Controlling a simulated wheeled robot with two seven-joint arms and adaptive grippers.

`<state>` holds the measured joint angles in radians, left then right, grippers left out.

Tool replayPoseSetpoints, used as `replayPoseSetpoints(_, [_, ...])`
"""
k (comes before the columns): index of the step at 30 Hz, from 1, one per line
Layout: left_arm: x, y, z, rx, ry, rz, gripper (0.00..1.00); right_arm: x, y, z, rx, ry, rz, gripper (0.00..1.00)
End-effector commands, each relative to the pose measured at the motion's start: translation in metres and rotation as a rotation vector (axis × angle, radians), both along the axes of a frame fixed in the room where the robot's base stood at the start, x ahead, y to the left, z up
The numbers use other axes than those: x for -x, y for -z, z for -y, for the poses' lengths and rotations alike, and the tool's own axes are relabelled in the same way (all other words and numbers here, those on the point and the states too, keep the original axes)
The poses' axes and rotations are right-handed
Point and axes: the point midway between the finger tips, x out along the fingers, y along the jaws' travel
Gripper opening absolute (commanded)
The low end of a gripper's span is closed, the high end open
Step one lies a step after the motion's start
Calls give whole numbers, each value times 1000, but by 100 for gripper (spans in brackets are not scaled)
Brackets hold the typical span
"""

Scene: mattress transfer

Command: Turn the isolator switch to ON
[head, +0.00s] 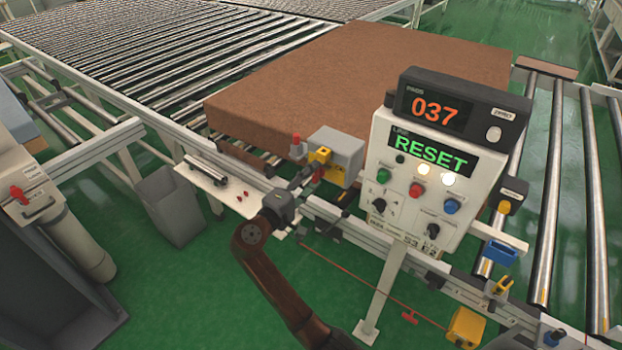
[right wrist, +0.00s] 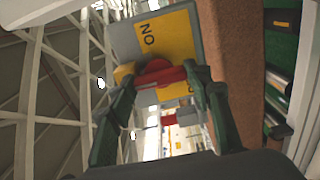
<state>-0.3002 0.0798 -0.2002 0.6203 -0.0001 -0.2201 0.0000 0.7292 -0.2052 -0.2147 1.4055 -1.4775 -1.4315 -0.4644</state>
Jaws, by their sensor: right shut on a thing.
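The isolator switch is a grey box (head: 343,146) with a yellow face plate (head: 320,155), beside the roller conveyor in the head view. The red handle (right wrist: 160,75) lies roughly crosswise in that view, below the label. My right gripper (head: 307,177) reaches the front of the switch from below. Its fingers (right wrist: 163,84) are shut on the red handle, one on each side. The handle is partly hidden in the head view. My left gripper is not in view.
A control panel (head: 377,150) showing RESET stands to the right, with a counter (head: 468,111) reading 037 on top. A brown mattress (head: 345,75) lies on the rollers behind the switch. A white shelf (head: 222,190) is left of my gripper. A red cord (head: 350,281) crosses low in front.

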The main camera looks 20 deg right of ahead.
Motion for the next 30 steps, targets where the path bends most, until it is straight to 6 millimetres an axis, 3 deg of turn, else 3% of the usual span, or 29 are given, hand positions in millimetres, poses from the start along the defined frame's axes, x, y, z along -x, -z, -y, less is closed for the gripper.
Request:
replayPoseSetpoints(10, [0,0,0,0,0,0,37,1,2,2,-6,5,-1,22])
replayPoseSetpoints(11, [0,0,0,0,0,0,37,1,2,2,-6,5,-1,47])
replayPoseSetpoints(18, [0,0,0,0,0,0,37,0,1,0,-4,2,0,64])
replayPoseSetpoints(26, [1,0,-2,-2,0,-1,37,0,0,0,-3,0,0,64])
replayPoseSetpoints(30, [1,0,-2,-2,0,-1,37,0,-10,-1,-3,0,3,64])
